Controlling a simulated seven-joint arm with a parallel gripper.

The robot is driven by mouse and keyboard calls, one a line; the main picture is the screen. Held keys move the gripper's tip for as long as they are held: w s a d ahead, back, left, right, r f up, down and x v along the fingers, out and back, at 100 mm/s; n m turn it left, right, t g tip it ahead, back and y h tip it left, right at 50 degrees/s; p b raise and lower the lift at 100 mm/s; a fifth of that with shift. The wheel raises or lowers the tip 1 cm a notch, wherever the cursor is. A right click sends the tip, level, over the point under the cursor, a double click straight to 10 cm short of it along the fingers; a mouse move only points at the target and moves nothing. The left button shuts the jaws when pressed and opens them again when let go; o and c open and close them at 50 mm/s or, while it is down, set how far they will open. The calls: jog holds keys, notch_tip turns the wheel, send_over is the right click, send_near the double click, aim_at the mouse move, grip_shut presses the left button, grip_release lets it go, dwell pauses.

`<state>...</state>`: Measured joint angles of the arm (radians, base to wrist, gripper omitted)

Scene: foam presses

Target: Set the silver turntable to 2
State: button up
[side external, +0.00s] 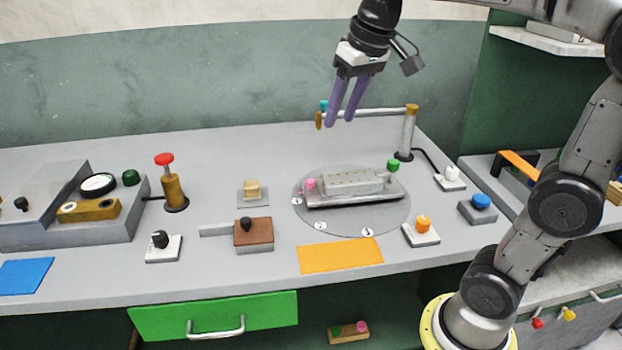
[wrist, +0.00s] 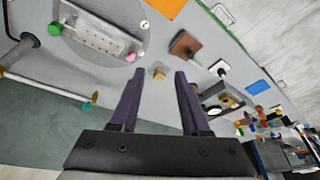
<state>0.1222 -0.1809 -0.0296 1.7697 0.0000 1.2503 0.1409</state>
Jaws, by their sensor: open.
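The silver turntable (side external: 350,222) is a flat round disc set in the grey bench, in the middle right of the side view. My gripper (side external: 340,121) has purple fingers, is open and empty, and hangs high above the bench behind the turntable.
A post with a horizontal bar (side external: 408,130) stands behind the turntable. An orange mat (side external: 340,256) lies in front, a brown block (side external: 253,235) and a tan block (side external: 252,190) stand left, and an orange-knobbed switch (side external: 423,226) stands right. A red-topped plunger (side external: 172,185) is farther left.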

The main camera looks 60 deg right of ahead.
jog(key=w+d+f+m+g, duration=0.1)
jog(key=w+d, duration=0.2)
jog(key=w, duration=0.4)
jog(key=m+g, duration=0.2)
jog(key=g, duration=0.1)
send_over(310, 180)
notch_tip(310, 180, down, 13)
notch_tip(310, 180, down, 14)
jog(key=shift+r, duration=0.15)
grip_shut()
jog(key=shift+r, duration=0.1)
